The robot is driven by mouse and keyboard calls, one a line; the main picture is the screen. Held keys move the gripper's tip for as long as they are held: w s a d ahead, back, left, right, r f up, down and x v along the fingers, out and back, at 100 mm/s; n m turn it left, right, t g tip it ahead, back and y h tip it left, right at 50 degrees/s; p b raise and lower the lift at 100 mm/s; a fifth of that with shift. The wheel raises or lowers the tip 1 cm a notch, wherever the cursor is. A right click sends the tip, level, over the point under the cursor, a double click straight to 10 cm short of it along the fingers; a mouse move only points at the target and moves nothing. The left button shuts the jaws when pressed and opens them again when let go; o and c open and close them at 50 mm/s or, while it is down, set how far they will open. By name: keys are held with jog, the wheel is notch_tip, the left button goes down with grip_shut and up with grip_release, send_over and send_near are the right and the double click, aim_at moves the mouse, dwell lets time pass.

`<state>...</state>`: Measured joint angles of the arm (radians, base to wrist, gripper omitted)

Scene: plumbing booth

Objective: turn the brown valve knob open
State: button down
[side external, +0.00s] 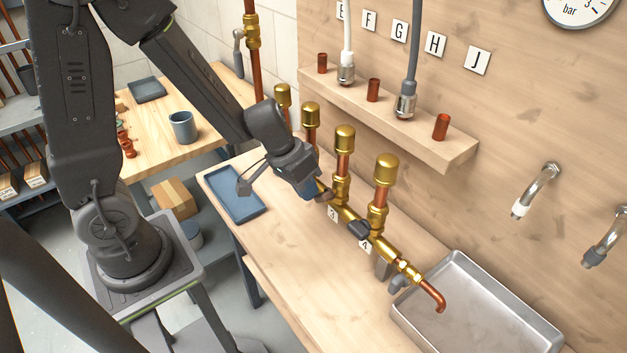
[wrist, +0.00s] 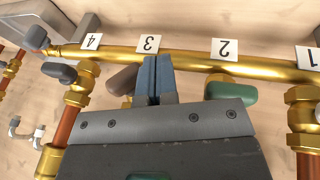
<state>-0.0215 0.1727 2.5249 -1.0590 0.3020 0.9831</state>
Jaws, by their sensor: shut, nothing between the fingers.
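The brown valve knob (wrist: 122,80) is on the brass manifold pipe (wrist: 190,62) near label 3 (wrist: 148,43) in the wrist view. It lies just left of my gripper (wrist: 153,65), whose blue fingers are shut together with nothing between them. The fingers are close beside the knob and partly cover its right end; I cannot tell whether they touch it. In the side external view, the brown knob (side external: 324,196) shows at the tip of my gripper (side external: 313,190), beside the manifold. The knob's stem is mostly hidden.
A dark grey knob (wrist: 60,73) is near label 4, and a green knob (wrist: 220,90) is right of the fingers near label 2. A blue-grey knob (wrist: 37,38) is at the pipe's end. A metal tray (side external: 470,300) stands right; the bench front (side external: 290,255) is clear.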

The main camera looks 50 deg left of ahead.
dwell(0.6)
jog(key=s+a+r, duration=0.3)
jog(key=a+r, duration=0.6)
jog(key=r, duration=0.1)
jog(key=d+r+y, duration=0.3)
jog(key=d+r, duration=0.4)
jog(key=d, duration=0.4)
jog(key=x, duration=1.4)
jog(key=shift+s+d+f, duration=0.1)
jog(key=shift+s, duration=0.25)
jog(key=shift+a+f, duration=0.45)
jog(key=shift+a, duration=0.15)
dwell(0.4)
jog(key=shift+a+f+h, duration=0.25)
jog(key=shift+f+h, duration=0.4)
jog(key=shift+h, duration=0.15)
jog(key=shift+a+f+h, duration=0.25)
jog(key=shift+f+h, duration=0.4)
jog(key=shift+h, duration=0.15)
dwell(0.9)
